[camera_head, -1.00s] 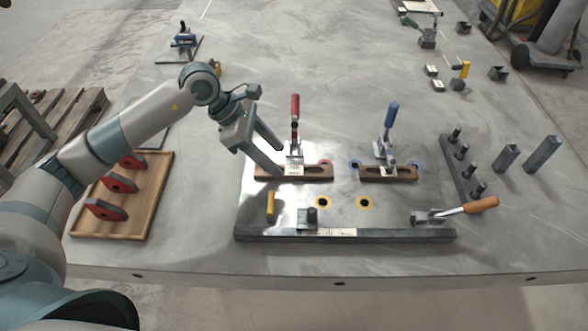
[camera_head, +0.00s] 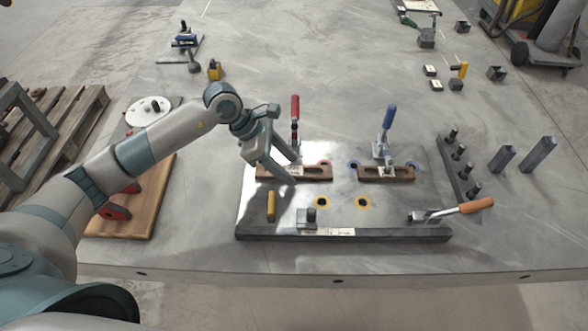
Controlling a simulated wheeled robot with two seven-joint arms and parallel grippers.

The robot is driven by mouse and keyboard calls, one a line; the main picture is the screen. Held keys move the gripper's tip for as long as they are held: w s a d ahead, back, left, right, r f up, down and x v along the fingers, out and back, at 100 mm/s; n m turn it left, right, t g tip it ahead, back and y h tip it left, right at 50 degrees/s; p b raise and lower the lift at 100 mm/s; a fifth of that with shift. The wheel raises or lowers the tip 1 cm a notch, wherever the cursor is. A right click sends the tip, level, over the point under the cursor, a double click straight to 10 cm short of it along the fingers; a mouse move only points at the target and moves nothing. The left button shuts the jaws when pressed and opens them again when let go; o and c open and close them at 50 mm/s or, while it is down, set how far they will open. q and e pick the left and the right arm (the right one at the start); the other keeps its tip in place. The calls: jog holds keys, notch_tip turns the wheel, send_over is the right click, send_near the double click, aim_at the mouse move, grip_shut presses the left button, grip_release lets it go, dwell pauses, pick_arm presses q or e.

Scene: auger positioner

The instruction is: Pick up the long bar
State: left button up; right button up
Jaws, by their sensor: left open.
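The long bar (camera_head: 400,235) is a dark grey beam with a pale label near its middle. It lies left to right along the front edge of the shiny fixture plate (camera_head: 335,185). My left gripper (camera_head: 294,170) reaches in from the left. Its two fingers are apart and empty, pointing down over the left brown block (camera_head: 318,173), behind the bar and apart from it. Part of the red-handled clamp is hidden behind the fingers. My right gripper is not in view.
A red-handled clamp (camera_head: 295,108) and a blue-handled clamp (camera_head: 388,122) stand upright behind the bar. An orange-handled clamp (camera_head: 474,206) lies low near its right end. A yellow pin (camera_head: 271,206) and a small dark block (camera_head: 307,217) stand just behind it. A wooden tray (camera_head: 145,225) is at left.

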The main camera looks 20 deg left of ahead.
aim_at(289, 171)
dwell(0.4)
pick_arm(q)
grip_shut()
jog(key=shift+w, duration=0.1)
jog(key=shift+r, duration=0.15)
